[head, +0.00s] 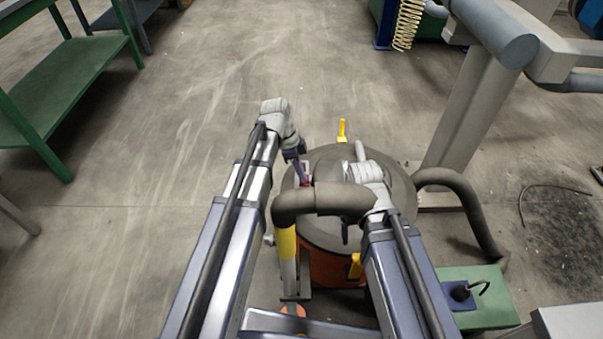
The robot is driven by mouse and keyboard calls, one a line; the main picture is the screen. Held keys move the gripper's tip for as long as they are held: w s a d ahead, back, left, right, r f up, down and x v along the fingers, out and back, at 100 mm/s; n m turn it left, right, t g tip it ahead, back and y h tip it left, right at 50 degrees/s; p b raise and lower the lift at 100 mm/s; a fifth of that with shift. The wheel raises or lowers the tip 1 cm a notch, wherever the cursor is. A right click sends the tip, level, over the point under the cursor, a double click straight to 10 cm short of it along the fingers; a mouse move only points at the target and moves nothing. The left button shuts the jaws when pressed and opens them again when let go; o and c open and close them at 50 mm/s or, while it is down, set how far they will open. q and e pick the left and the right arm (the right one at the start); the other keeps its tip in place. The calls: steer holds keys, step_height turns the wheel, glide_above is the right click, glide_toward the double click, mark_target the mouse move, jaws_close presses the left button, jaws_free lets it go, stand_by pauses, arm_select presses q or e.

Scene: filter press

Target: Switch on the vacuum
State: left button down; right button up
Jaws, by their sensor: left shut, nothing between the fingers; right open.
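The vacuum (402,190) is a round drum with a dark grey lid, an orange body and yellow latches. It stands on the floor between my two arms. My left gripper (303,174) is shut and empty, pointing down at the left side of the lid. A small red part (307,183) shows right at its tips; I cannot tell whether they touch. My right gripper (350,178) is open over the middle of the lid, its fingers partly hidden by its own wrist and the hose. A thick grey hose (320,199) crosses the front of the lid.
A yellow-banded wand (286,246) hangs from the hose at the front left. Another hose section (470,195) curves off to the right. A grey post (466,115) and a green box (480,290) stand at the right. A green bench (75,85) is far left; the floor between is clear.

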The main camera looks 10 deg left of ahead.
arm_select(q)
steer(key=shift+s+d+f+t+b, duration=0.15)
steer(key=shift+s+f+t+b, duration=0.3)
steer(key=shift+s+f+t, duration=0.25)
arm_select(e)
steer(key=shift+f, duration=0.45)
arm_select(q)
steer(key=shift+w+r, duration=0.3)
arm_select(e)
steer(key=shift+r, duration=0.15)
arm_select(q)
steer(key=shift+w, duration=0.1)
